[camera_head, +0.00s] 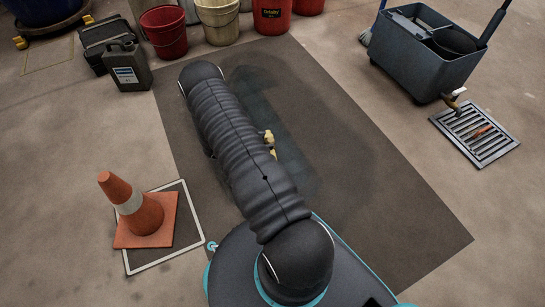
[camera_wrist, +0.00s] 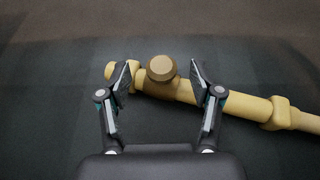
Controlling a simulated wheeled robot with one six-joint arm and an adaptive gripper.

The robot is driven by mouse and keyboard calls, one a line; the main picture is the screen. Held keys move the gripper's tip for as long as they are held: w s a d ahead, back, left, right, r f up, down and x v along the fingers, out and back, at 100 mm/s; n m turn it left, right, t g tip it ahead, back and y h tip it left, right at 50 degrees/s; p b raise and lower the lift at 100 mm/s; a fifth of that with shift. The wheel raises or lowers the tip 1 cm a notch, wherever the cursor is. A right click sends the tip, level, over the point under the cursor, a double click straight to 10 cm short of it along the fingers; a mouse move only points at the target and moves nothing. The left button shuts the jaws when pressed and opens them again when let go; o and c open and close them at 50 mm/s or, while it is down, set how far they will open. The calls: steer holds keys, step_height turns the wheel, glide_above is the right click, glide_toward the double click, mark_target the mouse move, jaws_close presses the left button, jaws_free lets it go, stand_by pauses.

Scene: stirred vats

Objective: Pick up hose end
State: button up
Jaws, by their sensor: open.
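The hose end (camera_wrist: 180,90) is a beige-yellow tube with a round brass-coloured knob (camera_wrist: 162,68). It lies slanted on a dark surface in the wrist view, its right part running down to a thicker collar. My gripper (camera_wrist: 161,75) is open, with one finger left of the knob and the other right of it. The fingers overlap the tube in the picture; I cannot tell whether they touch it. In the head view only a small yellowish bit of the hose end (camera_head: 269,137) shows beside my arm, which hides my gripper.
The dark mat (camera_head: 370,190) has clear room to the right of my arm. A traffic cone (camera_head: 145,212) stands left on a white-edged square. A grey jerrycan (camera_head: 127,67) and buckets (camera_head: 164,30) stand behind. A grey mop bucket (camera_head: 415,60) and floor drain (camera_head: 475,133) lie to the right.

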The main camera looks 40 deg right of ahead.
steer(key=shift+x, duration=1.45)
steer(key=shift+c, duration=0.2)
jaws_close()
